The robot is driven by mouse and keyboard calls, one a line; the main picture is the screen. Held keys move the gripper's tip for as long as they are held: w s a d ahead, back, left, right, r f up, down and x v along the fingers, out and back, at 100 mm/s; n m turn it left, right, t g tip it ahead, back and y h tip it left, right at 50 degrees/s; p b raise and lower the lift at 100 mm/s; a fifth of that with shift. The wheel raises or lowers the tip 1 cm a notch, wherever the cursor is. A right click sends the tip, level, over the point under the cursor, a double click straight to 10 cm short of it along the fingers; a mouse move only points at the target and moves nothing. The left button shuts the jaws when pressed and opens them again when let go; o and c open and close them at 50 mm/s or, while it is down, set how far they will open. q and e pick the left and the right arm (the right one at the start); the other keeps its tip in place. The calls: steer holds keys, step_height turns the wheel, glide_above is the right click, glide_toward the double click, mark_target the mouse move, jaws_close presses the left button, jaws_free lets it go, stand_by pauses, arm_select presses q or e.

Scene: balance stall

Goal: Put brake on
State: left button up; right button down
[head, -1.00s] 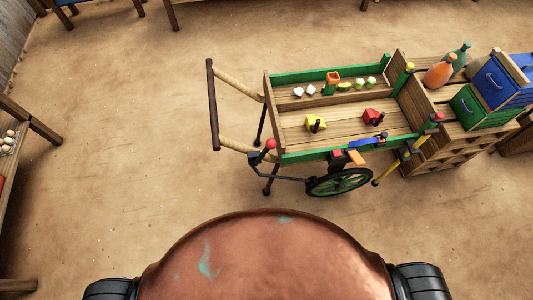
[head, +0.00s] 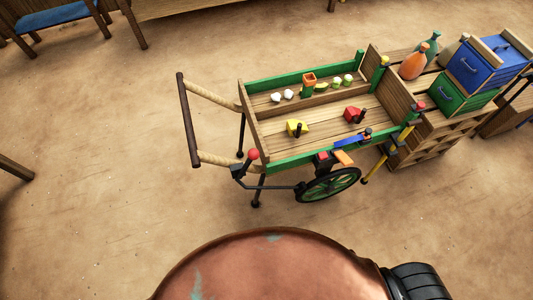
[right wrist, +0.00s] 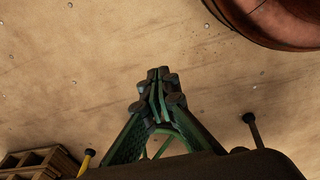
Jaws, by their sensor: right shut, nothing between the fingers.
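A wooden handcart (head: 285,157) with green side rails stands ahead of me in the head view, its handle (head: 188,120) to the left. A brake lever with a red knob (head: 252,154) rises at the cart's near left corner. A dark rod runs from its foot toward the spoked wheel (head: 328,186). A red block (head: 322,157) sits above the wheel. Whether it touches the wheel is too small to tell. My right gripper (right wrist: 158,82) shows in the right wrist view, its green and dark fingers closed together and empty, over sandy ground. My left gripper is not in view.
The cart holds a yellow piece (head: 297,127), a red piece (head: 353,114) and small round things. Wooden crates (head: 428,135) with bottles, a blue box (head: 487,66) and a green box (head: 462,98) stand right of it. Open sandy ground lies left and in front.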

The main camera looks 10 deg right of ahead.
steer(key=w+a+r+t+y+b, duration=0.1)
steer(key=w+r+b, duration=0.5)
steer(key=r, duration=1)
steer(key=w+a+r+m+t+y+p, duration=0.1)
steer(key=w+a+r+y, duration=0.45)
steer(key=w, duration=0.25)
steer(key=w+a+r+m+t+y, duration=0.1)
steer(key=w+a+r+m+y, duration=0.1)
steer(key=w+a+r+y, duration=0.55)
steer(key=w+d+r+m+t+y, duration=0.2)
steer(key=w+r+m+t+y, duration=0.25)
steer(key=w+r, duration=0.95)
steer(key=w+a+r, duration=0.2)
steer(key=a+r, duration=0.1)
steer(key=a, duration=0.9)
steer(key=shift+w+a+r+t+h, duration=0.15)
steer(key=shift+w+t+h, duration=0.05)
steer(key=shift+t+h, duration=0.25)
